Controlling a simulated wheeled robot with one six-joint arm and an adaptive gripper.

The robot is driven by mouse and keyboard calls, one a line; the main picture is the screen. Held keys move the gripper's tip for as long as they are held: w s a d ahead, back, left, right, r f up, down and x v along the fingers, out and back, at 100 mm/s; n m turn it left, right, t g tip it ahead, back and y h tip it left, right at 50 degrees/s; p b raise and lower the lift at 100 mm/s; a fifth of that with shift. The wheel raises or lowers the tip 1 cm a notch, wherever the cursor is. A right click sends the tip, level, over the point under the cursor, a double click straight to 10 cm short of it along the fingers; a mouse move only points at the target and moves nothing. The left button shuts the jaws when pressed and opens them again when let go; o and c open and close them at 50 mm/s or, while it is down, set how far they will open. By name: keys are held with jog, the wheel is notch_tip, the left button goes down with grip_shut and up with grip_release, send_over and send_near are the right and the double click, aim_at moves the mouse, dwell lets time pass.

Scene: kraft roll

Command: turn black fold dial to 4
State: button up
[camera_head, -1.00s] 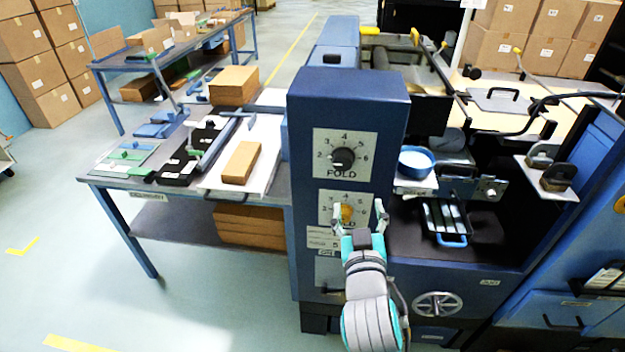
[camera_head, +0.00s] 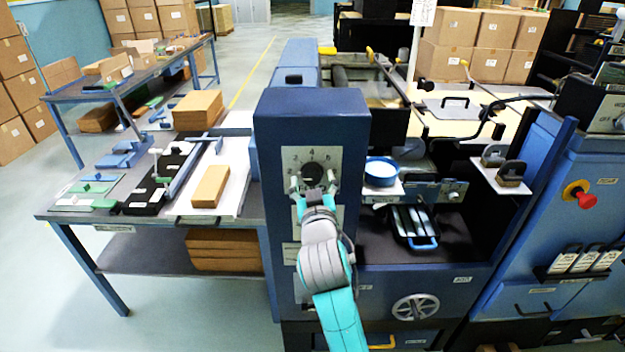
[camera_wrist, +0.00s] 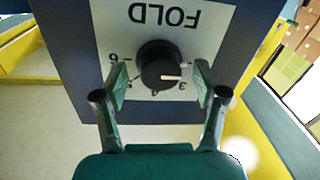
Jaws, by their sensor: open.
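The black fold dial (camera_head: 312,172) sits on a pale plate marked FOLD, high on the front of the blue machine column. In the wrist view the black dial (camera_wrist: 158,62) and its plate (camera_wrist: 205,25) appear upside down. Its white pointer mark lies on the 2–3 side, away from 4; the exact setting is hard to tell. My gripper (camera_head: 313,188) is open just below and in front of the dial. In the wrist view the fingers of my gripper (camera_wrist: 160,84) stand either side of the dial, with gaps visible. They partly hide the scale.
A lower plate with a second dial is hidden behind my gripper. A blue round bowl (camera_head: 382,171) stands on a ledge right of the column. A workbench with a brown block (camera_head: 210,186) is at the left. A red knob (camera_head: 585,200) is at the far right.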

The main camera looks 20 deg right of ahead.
jog(key=shift+w+d, duration=0.1)
jog(key=shift+w, duration=0.4)
jog(key=c, duration=1.1)
